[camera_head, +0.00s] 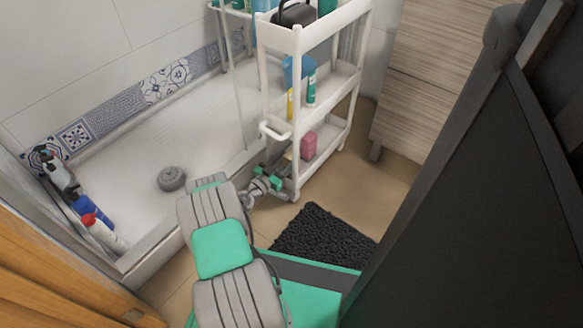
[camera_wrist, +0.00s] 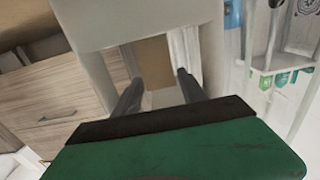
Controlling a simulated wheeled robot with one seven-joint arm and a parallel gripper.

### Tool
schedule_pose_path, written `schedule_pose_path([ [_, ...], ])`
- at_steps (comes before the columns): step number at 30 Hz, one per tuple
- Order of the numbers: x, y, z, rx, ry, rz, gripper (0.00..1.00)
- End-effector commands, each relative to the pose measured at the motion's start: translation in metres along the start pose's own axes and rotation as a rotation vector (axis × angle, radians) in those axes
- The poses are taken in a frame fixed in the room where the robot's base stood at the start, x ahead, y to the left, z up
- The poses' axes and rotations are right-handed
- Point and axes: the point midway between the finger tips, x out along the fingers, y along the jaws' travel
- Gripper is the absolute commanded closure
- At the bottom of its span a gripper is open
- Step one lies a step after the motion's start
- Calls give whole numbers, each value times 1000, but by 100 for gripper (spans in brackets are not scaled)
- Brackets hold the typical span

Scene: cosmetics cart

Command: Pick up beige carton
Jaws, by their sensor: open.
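A tan box face, which looks like the beige carton (camera_wrist: 153,60), shows in the wrist view beyond and between my two fingers. It stands inside the pale frame of the white cart (camera_head: 298,95), and its edges are partly hidden. In the head view my arm reaches to the cart's bottom shelf, and my gripper (camera_head: 272,172) is at the shelf's left end. The carton is mostly hidden there. In the wrist view my gripper (camera_wrist: 160,82) is open, with nothing between the fingertips, apart from the carton.
A pink box (camera_head: 308,146) sits on the bottom shelf. A yellow bottle (camera_head: 290,104) and a green bottle (camera_head: 311,88) stand on the middle shelf. A wooden cabinet (camera_head: 425,70) is right of the cart. A dark mat (camera_head: 322,238) lies on the floor.

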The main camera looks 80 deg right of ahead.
Motion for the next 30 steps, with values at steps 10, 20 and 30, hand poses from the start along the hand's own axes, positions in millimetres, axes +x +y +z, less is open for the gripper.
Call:
schedule_pose_path([
  [10,17,-1,0,-1,-1,-2,51],
  [20,17,-1,1,-1,-1,-1,78],
  [30,17,-1,1,-1,-1,-1,100],
])
